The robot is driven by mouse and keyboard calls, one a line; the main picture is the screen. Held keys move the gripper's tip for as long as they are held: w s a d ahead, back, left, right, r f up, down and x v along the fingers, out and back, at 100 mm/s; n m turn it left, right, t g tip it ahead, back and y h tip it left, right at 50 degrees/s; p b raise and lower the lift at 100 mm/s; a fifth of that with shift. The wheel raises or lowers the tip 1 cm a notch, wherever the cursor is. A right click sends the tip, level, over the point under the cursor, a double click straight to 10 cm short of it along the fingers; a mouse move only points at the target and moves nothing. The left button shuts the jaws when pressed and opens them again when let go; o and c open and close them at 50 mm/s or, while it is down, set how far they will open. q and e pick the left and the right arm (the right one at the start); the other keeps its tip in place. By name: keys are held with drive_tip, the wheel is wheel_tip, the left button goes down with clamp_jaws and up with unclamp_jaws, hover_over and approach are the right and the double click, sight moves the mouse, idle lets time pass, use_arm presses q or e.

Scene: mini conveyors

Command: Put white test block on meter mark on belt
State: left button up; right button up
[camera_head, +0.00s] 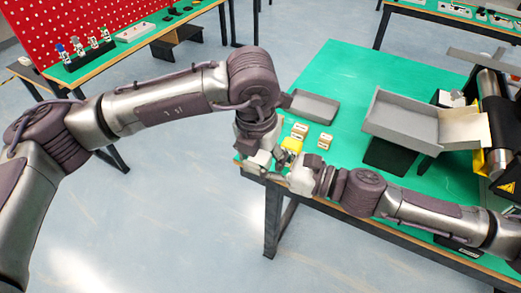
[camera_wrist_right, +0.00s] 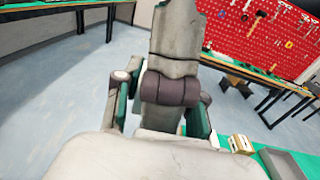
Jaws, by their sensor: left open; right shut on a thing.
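My left gripper (camera_head: 262,160) is open at the near left corner of the green table, pointing down. My right gripper (camera_head: 290,178) comes in from the right and meets it there, very close to it. The right gripper is shut on a pale thing, mostly hidden among the fingers in the head view.
A larger grey bin (camera_head: 400,121) stands at the conveyor chute (camera_head: 463,127). The green table (camera_head: 350,65) is clear at the back.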

use_arm(q)
drive_tip(key=c, duration=1.2)
drive_tip(key=shift+c, duration=0.3)
use_arm(e)
drive_tip(key=o, duration=1.2)
drive_tip(key=shift+o, duration=0.2)
